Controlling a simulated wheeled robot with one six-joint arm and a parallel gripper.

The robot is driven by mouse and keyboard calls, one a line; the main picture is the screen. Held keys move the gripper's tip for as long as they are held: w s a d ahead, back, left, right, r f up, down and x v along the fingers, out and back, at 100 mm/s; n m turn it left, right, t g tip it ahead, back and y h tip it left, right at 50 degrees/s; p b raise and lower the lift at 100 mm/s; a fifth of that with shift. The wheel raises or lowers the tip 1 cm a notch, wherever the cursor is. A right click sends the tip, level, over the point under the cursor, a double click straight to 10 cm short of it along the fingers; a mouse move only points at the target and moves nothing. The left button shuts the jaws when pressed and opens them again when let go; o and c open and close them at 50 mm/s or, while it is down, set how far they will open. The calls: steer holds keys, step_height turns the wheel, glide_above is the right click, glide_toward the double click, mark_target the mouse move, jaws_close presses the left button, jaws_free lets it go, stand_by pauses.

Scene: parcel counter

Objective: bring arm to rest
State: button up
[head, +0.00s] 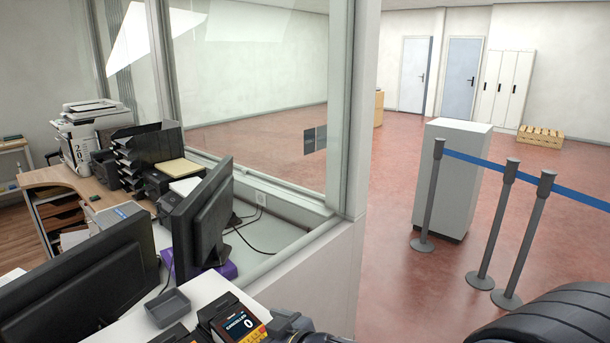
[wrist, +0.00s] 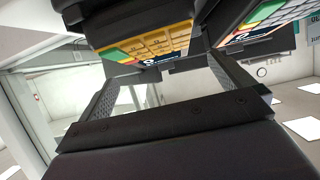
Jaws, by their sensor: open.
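My gripper (wrist: 163,75) shows in the wrist view with its two fingers spread apart and nothing clearly held between them. A card terminal with a yellow keypad (wrist: 150,46) appears beyond the fingertips, and a second terminal (wrist: 262,22) is to its right. I cannot tell how far they are from the fingers. In the head view, a terminal with a lit screen reading "CANCELLED 0" (head: 238,324) stands at the bottom edge. Dark parts of my arm show just right of it, cut off by the frame.
A grey tray (head: 168,308) lies on the white counter near the terminals. Two monitors (head: 195,225) (head: 80,285) stand behind it. A glass partition with a white post (head: 355,130) rises beyond. Belt posts (head: 495,225) and a grey cabinet (head: 455,180) stand on the open red floor at right.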

mark_target(241, 328)
steer(key=p+v, duration=0.1)
steer(key=v, duration=0.2)
steer(key=shift+s+d+r, duration=0.1)
steer(key=shift+d+r, duration=0.1)
steer(key=shift+r, duration=0.1)
steer(key=b+x, duration=0.1)
steer(key=x, duration=0.5)
steer(key=b+x, duration=0.1)
steer(key=x, duration=0.3)
steer(key=shift+s+f+b, duration=0.15)
steer(key=shift+f+b, duration=0.15)
steer(key=shift+f, duration=0.05)
steer(key=shift+w+a+r+p, duration=0.15)
steer(key=shift+r+p, duration=0.35)
steer(key=shift+r, duration=0.1)
steer(key=shift+w+a+r+p, duration=0.1)
steer(key=shift+r+p, duration=0.4)
steer(key=shift+r, duration=0.05)
steer(key=shift+f+b, duration=0.25)
steer(key=shift+b, duration=0.4)
step_height(241, 328, up, 6)
steer(key=p, duration=0.6)
steer(key=shift+r+p, duration=0.1)
steer(key=shift+p, duration=0.2)
steer(key=shift+d, duration=0.1)
